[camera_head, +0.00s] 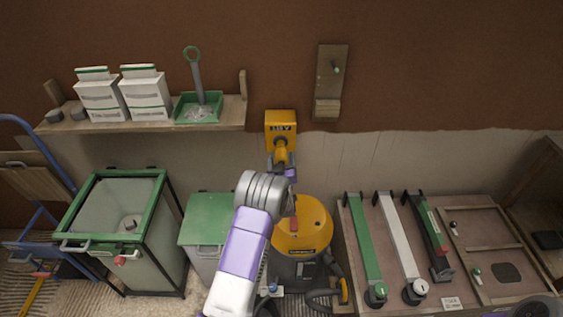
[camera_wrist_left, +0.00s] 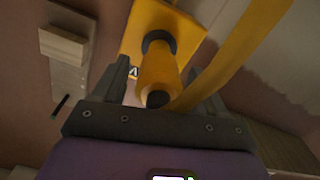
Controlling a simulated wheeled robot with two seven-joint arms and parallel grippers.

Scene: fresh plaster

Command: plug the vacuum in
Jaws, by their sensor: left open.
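The yellow wall socket box (camera_head: 281,121) is on the wall above the vacuum, and its face shows in the left wrist view (camera_wrist_left: 185,22). The yellow plug (camera_wrist_left: 155,76) points into the socket's dark round collar (camera_wrist_left: 159,40) and appears seated there; it also shows below the box in the head view (camera_head: 281,152). A yellow cable (camera_wrist_left: 240,58) runs from the plug's rear. My left gripper (camera_wrist_left: 160,85) is open around the plug, with gaps visible on both sides. The yellow and grey vacuum (camera_head: 303,238) stands below, partly hidden by my left arm. My right gripper is not in view.
A shelf (camera_head: 62,127) with white boxes and a green dustpan (camera_head: 199,106) is left of the socket. A wooden wall bracket (camera_head: 329,85) is to its right. Green-rimmed bins (camera_head: 125,225) stand lower left; a tool bench (camera_head: 485,222) stands right.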

